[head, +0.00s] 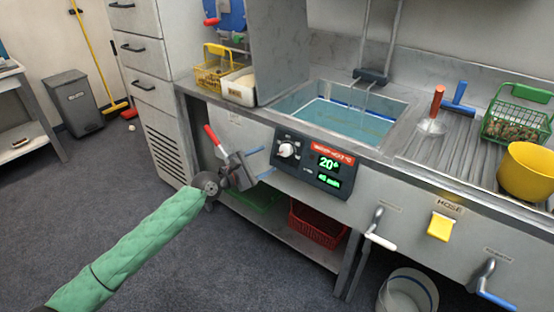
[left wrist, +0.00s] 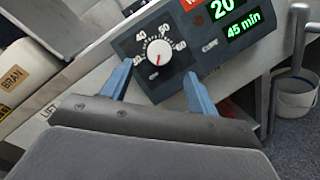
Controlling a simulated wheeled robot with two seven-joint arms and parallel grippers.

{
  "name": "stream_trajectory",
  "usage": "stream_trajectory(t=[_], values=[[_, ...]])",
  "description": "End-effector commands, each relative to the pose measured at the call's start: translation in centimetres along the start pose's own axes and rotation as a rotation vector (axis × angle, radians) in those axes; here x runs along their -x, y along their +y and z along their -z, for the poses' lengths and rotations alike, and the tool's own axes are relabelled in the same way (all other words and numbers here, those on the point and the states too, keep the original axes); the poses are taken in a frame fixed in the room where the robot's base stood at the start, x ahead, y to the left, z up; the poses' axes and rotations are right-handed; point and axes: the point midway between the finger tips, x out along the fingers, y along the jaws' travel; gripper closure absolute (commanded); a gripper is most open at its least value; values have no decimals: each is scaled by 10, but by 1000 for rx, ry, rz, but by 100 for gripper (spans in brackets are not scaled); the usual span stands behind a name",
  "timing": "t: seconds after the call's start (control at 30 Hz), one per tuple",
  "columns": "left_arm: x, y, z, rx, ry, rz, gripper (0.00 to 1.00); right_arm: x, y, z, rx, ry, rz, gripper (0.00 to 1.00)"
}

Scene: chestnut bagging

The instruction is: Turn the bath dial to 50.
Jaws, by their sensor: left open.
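The bath dial (head: 287,150) is a white round knob on a dark control panel (head: 318,182) on the front of the steel counter. It also shows in the left wrist view (left wrist: 164,50), ringed by printed numbers, with a small red mark on its lower left part. The panel's green display (head: 329,164) reads 20 on top, with 45 min below in the left wrist view. My left gripper (head: 260,162) is open and empty, just left of the dial in the head view. Its blue fingers (left wrist: 158,73) point toward the dial, apart from it. My right gripper is out of view.
The water bath (head: 345,120) is set in the counter above the panel. A red-handled lever (head: 212,135) is close to my left gripper. A red basket (head: 318,222) is below.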

Motion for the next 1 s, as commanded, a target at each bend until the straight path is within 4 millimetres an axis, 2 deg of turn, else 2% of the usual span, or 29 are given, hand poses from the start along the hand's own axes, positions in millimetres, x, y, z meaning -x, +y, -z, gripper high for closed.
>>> stream_trajectory(t=[0.4,0.6,0.87,1.0], values=[[-57,1,-1,-3,0,-1,41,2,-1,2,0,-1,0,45],[-69,0,0,-3,1,-1,41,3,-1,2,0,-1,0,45],[-70,0,0,-4,1,-1,41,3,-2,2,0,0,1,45],[-70,0,0,-4,1,0,64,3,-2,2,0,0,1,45]])
